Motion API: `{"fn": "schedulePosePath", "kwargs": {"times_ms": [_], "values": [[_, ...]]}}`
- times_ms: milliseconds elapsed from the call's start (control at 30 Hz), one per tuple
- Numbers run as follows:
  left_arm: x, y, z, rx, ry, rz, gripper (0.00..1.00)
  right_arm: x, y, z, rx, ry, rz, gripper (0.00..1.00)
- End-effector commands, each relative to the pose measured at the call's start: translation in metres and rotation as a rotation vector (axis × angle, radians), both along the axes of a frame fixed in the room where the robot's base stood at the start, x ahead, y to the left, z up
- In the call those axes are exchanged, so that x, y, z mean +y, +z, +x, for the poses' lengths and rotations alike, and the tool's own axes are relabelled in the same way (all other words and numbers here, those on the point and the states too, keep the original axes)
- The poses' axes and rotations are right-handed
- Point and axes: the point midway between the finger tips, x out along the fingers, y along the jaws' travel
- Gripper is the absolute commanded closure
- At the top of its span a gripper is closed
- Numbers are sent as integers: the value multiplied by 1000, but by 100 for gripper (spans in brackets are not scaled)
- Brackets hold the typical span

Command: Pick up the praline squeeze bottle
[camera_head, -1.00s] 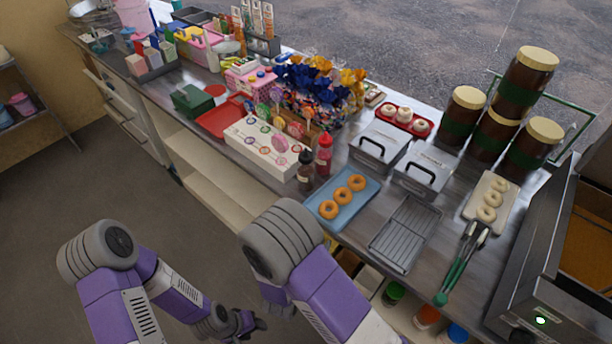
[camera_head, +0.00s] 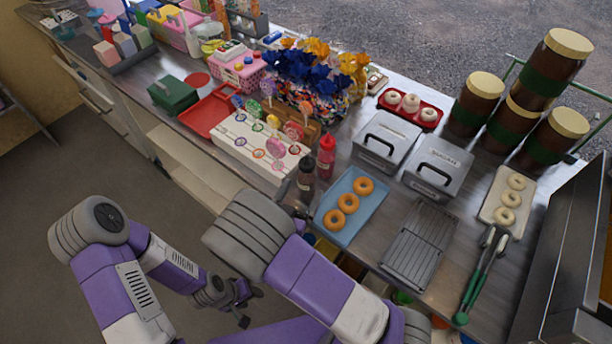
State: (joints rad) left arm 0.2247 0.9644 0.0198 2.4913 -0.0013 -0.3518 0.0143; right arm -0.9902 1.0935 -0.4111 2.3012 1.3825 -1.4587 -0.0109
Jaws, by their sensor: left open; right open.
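A dark brown squeeze bottle (camera_head: 306,181), which looks like the praline one, stands upright near the counter's front edge. A red squeeze bottle (camera_head: 326,160) stands just behind it to the right. My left gripper (camera_head: 248,306) is open and empty, low over the floor in front of the counter, well apart from the bottles. My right arm's grey joint (camera_head: 250,235) is in front of the counter edge, just left of and below the dark bottle.
A white lollipop stand (camera_head: 235,150) is left of the bottles. A blue tray (camera_head: 334,226) with three ring doughnuts lies right of them. Two metal boxes (camera_head: 384,138) stand behind, a wire rack (camera_head: 415,248) and green-handled tongs (camera_head: 478,278) further right.

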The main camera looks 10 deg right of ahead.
Motion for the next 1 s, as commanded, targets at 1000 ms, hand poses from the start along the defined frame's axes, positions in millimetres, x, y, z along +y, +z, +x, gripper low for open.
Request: {"fn": "schedulePosePath", "kwargs": {"times_ms": [1000], "values": [[0, -7, 0, -1, 0, 0, 50, -27, 1, 39, -1, 0, 0, 53]]}}
